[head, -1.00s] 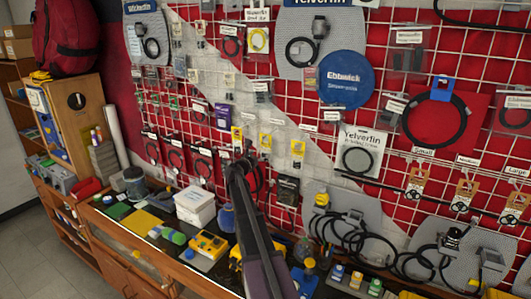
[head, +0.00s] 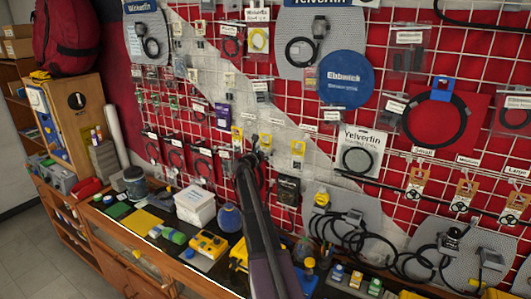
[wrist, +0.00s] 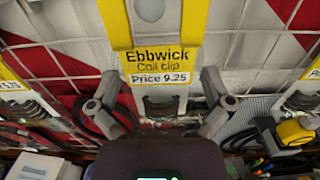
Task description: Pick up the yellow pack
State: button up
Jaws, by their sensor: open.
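Several yellow packs hang in a row on the wire grid. The middle yellow pack (head: 265,141) is right by my gripper (head: 255,153) in the head view. In the wrist view this yellow pack (wrist: 160,57) is straight ahead, with a label reading "Ebbwick Coil clip Price 9.25". My gripper (wrist: 159,88) is open, with one finger on each side of the pack's lower part. I cannot tell whether the fingers touch it. The pack's bottom end is hidden behind my gripper.
Another yellow pack hangs close on the left (head: 237,134) and one on the right (head: 298,148). A black-and-white pack (head: 288,190) hangs below right.

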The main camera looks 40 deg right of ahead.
jog(key=c, duration=0.9)
jog(key=shift+r+p, duration=0.95)
jog(key=v, duration=1.8)
jog(key=shift+f, duration=0.2)
